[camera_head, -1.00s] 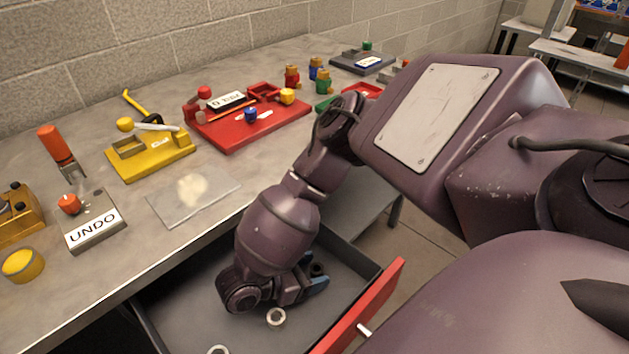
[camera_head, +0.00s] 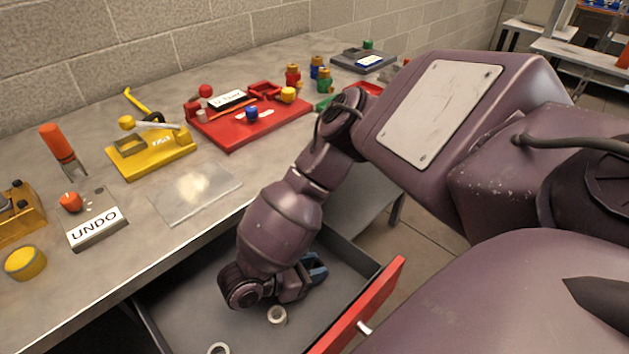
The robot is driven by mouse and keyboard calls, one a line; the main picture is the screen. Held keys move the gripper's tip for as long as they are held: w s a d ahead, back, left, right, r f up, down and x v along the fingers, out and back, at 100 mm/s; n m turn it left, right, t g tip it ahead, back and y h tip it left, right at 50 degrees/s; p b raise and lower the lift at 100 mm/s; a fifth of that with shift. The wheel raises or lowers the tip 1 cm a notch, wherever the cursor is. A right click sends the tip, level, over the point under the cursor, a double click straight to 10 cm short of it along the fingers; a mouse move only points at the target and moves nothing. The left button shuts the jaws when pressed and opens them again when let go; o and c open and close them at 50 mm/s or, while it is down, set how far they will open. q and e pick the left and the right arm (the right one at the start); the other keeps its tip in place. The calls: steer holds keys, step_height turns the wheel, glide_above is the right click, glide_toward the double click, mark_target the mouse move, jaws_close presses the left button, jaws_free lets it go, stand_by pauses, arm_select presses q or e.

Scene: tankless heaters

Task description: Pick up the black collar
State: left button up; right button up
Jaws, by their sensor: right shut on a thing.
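My right gripper (camera_head: 316,268) is low inside the open drawer, with its blue fingertips pointing right. It is shut on a small dark thing, which I take to be the black collar; the fingers hide nearly all of it. I cannot tell whether it still touches the drawer floor. My left gripper is not in view.
The grey drawer (camera_head: 185,310) has a red front (camera_head: 360,308). Two pale rings lie in it, one (camera_head: 277,315) just below my gripper and one (camera_head: 219,348) at the bottom edge. The workbench (camera_head: 150,235) above holds an UNDO block (camera_head: 95,228), a yellow fixture (camera_head: 150,155) and a red tray (camera_head: 235,135).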

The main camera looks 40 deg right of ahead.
mark_target(312, 267)
step_height(312, 267, up, 8)
steer(key=p, duration=0.3)
steer(key=shift+w, duration=0.15)
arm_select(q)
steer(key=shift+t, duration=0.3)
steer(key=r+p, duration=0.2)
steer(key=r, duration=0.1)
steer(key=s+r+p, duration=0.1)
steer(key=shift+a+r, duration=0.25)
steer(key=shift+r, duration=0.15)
arm_select(e)
step_height(312, 267, up, 12)
steer(key=shift+f, duration=0.2)
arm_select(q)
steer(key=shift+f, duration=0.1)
